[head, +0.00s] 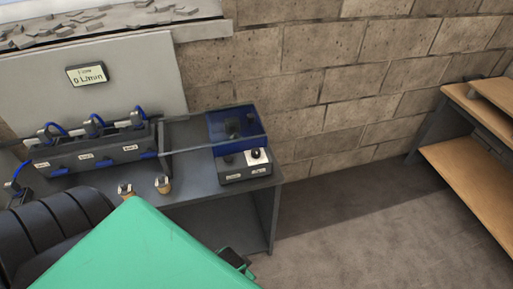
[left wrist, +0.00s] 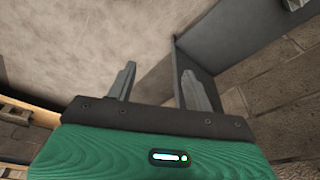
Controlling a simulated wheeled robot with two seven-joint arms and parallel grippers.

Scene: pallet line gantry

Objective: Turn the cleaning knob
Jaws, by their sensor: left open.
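A dark control box (head: 245,172) stands at the right end of the grey table. It carries a black knob (head: 228,159) on its left and another knob on a white plate (head: 256,154) on its right. Its labels are too small to read, so I cannot tell which is the cleaning knob. A see-through blue cover (head: 218,130) stands behind the knobs, with a dark shape showing through it. My green left arm fills the lower middle of the head view, its fingers hidden there. In the left wrist view my left gripper (left wrist: 158,85) is open and empty, its fingers apart.
On the grey table (head: 205,205) are a valve unit (head: 90,155) with blue levers and two small tan-bodied parts (head: 163,185). A meter display (head: 87,74) hangs above. A wooden bench (head: 470,180) stands at right. The floor (head: 380,230) between is clear.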

